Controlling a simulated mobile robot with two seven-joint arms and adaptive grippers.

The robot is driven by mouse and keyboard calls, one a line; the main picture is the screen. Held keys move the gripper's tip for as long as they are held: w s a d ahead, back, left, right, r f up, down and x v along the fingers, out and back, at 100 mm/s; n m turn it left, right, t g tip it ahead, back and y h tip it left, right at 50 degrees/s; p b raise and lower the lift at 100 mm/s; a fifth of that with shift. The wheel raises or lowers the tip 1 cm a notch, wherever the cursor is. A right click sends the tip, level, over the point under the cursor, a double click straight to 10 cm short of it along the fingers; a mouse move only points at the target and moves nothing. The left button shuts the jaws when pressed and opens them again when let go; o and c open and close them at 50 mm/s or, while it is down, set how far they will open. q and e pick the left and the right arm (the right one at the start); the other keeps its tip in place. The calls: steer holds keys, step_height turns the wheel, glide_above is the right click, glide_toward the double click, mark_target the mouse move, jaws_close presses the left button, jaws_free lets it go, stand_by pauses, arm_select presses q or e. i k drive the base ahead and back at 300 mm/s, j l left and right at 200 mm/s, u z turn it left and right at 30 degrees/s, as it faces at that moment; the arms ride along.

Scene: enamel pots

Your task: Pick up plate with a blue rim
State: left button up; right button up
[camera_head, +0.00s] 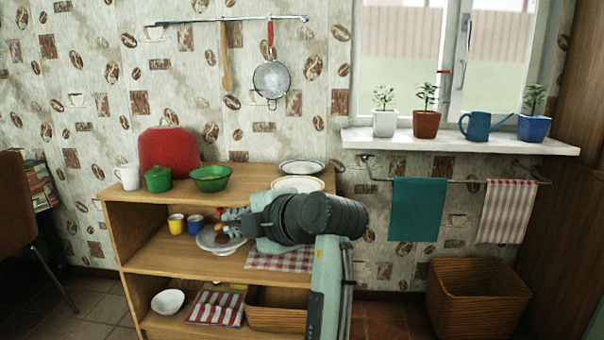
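A plate with a thin dark, bluish rim (301,168) lies on the right part of the shelf top, near the wall. A second plate with a yellowish rim (297,184) lies just in front of it. My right gripper is not in view.
On the wooden shelf top (228,184) stand a green bowl (211,179), a green pot (158,179), a white mug (128,177) and a red object (168,149). A white dish (213,243) and small cups (195,225) are on the middle shelf. A windowsill (460,143) is at right.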

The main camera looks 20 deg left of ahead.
mark_target(296, 167)
steer(key=i, duration=1.2)
